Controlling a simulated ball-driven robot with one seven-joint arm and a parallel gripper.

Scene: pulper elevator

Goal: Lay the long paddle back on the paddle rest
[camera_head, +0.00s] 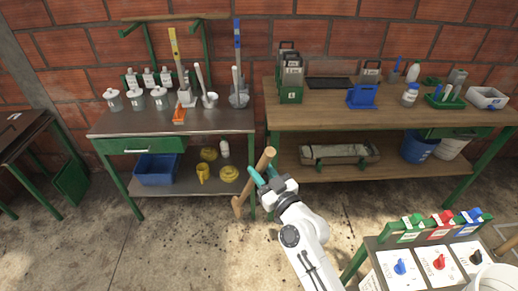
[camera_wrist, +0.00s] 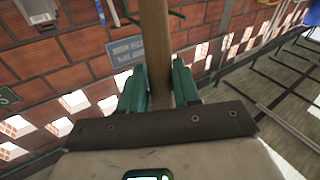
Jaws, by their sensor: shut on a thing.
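The long wooden paddle (camera_head: 266,160) is held aslant in front of the gap between the two benches. Its lower end (camera_head: 238,206) is wider and points down left. My gripper (camera_head: 263,175) has its teal fingers shut on the shaft. The wrist view shows the shaft (camera_wrist: 155,45) upright between the fingers of my gripper (camera_wrist: 160,88). No paddle rest is clearly identifiable. A green bracket frame (camera_head: 124,42) with a bar on top stands behind the left bench, but I cannot tell whether it is the rest.
The left bench (camera_head: 112,126) carries white-lidded jars and upright tools. The right bench (camera_head: 340,88) carries green boxes and bottles. A panel with colored switches (camera_head: 420,268) stands at front right. The concrete floor (camera_head: 170,245) at front left is clear.

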